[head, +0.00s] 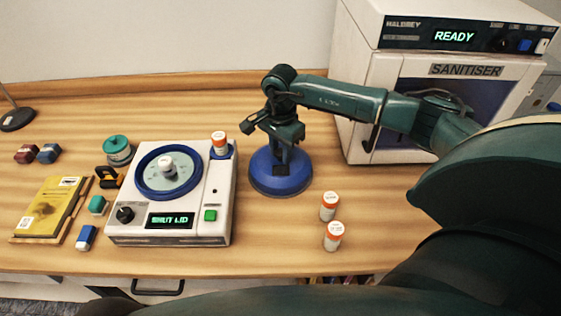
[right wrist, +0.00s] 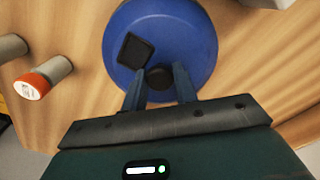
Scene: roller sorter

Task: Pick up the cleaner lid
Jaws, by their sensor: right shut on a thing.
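The cleaner lid (head: 262,181) is a round blue dome with a dark knob, to the right of the white cleaner (head: 195,232). It is at or close to the tabletop; I cannot tell if it touches. My right gripper (head: 281,160) points down from above and is shut on the lid's knob. In the right wrist view the knob sits between the fingertips (right wrist: 158,80), over the blue lid (right wrist: 195,35). The cleaner's round bowl is uncovered, with a white-capped item inside, and its display reads SHUT LID. My left gripper is not in view.
Two orange-capped bottles (head: 329,206) stand right of the lid, near the front edge. Another orange-capped bottle (head: 219,144) stands at the cleaner's back right corner. The white sanitiser (head: 392,75) is at the back right. A yellow book (head: 48,208) and small items lie at left.

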